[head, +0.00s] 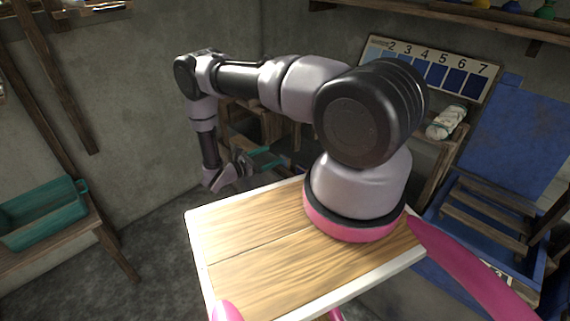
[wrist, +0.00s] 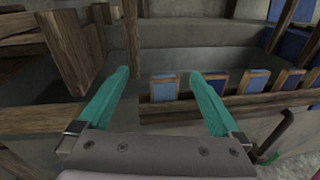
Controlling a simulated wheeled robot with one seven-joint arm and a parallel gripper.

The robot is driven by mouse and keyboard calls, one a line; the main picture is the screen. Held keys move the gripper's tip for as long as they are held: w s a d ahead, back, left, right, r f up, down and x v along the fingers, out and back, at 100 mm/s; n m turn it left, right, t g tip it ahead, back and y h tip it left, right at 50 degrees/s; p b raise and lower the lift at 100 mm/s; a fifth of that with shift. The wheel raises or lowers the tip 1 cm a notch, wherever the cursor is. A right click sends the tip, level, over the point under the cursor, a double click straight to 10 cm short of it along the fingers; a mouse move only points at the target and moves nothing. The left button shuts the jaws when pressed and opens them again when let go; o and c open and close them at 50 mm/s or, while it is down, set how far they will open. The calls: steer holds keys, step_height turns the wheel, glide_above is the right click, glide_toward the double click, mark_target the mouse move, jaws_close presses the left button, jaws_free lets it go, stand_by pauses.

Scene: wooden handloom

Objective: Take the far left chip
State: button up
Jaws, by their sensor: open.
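Several blue chips stand in a row along a wooden rail (wrist: 225,104) in the wrist view. The far left chip (wrist: 163,88) is a lighter greyish blue with a wooden edge and stands upright. My gripper (wrist: 158,76) is open, its two teal fingers spread wide and nothing held. In the wrist view the far left chip appears between the fingers, apart from both. The chip to its right (wrist: 220,82) is partly hidden behind the right finger. In the head view my arm reaches to the left and down; the chips cannot be made out there.
Wooden posts (wrist: 64,60) stand close on the left in the wrist view. In the head view, a numbered board (head: 425,68) with swatches from light to dark blue leans at the back. A teal bin (head: 42,215) rests on a bench at left. Floor is open between.

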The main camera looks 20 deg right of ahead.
mark_target(285, 163)
steer(key=d+f+n+t, duration=0.1)
steer(key=d+f, duration=0.1)
steer(key=d+f+n+t, duration=0.1)
steer(key=d+f, duration=0.1)
steer(key=f, duration=0.1)
steer(key=shift+s+d+f, duration=0.2)
steer(key=shift+d+f, duration=0.1)
steer(key=shift+d, duration=0.05)
steer(key=shift+x, duration=2.95)
steer(key=shift+w+a, duration=0.1)
steer(key=shift+w, duration=0.05)
steer(key=shift+c, duration=0.3)
steer(key=c, duration=1.4)
steer(key=shift+o, duration=0.2)
steer(key=shift+r, duration=0.1)
